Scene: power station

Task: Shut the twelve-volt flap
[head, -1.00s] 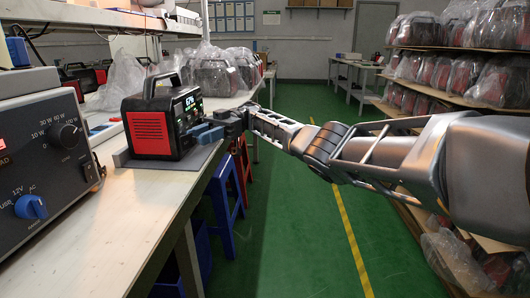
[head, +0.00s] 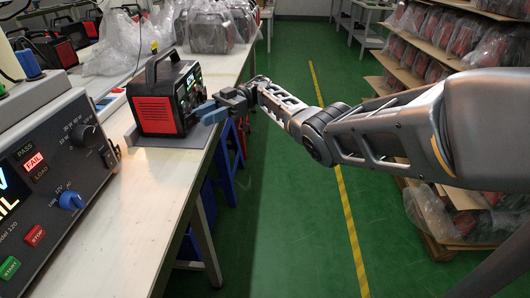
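The power station (head: 155,115), a black and red box with a carrying handle, stands on a grey mat (head: 160,142) on the bench. Its front panel faces right, is seen at a steep angle, and carries a small lit display. My gripper (head: 207,113), with blue fingers, is at the lower front of that panel, reaching in from the right. I cannot tell whether the fingers touch the panel or how far apart they are. The twelve-volt flap cannot be made out; the fingers and the steep angle hide that part.
A tester (head: 60,190) with knobs, start and stop buttons and a lit FAIL sign fills the near left of the bench (head: 140,205). Bagged power stations (head: 205,30) stand farther back. Blue stools (head: 225,170) are under the bench edge. Shelves (head: 440,65) line the right; green floor lies between.

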